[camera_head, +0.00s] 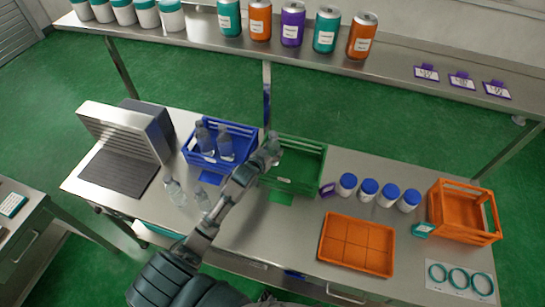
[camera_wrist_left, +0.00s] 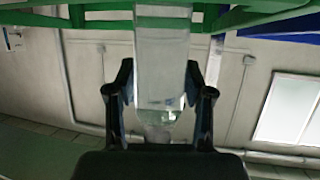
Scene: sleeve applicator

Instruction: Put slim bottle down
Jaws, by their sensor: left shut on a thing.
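My left gripper (camera_head: 264,158) is shut on a clear slim bottle (camera_head: 273,144) at the left side of the green crate (camera_head: 305,185). The left wrist view shows the slim bottle (camera_wrist_left: 162,65) between the two fingers (camera_wrist_left: 160,95), with green crate bars (camera_wrist_left: 90,15) close to its far end. I cannot tell whether the bottle touches the crate. The arm and gripper hide the crate's left end. Two clear bottles (camera_head: 225,148) stand in the blue crate (camera_head: 240,166). Two more (camera_head: 175,190) stand on the table in front. My right gripper is not in view.
A grey slotted machine (camera_head: 128,135) stands at the left. Several blue-capped white jars (camera_head: 367,190), an orange tray (camera_head: 356,246) and an orange crate (camera_head: 462,212) are at the right. Cans (camera_head: 292,27) line the back shelf. The table's front middle (camera_head: 265,235) is clear.

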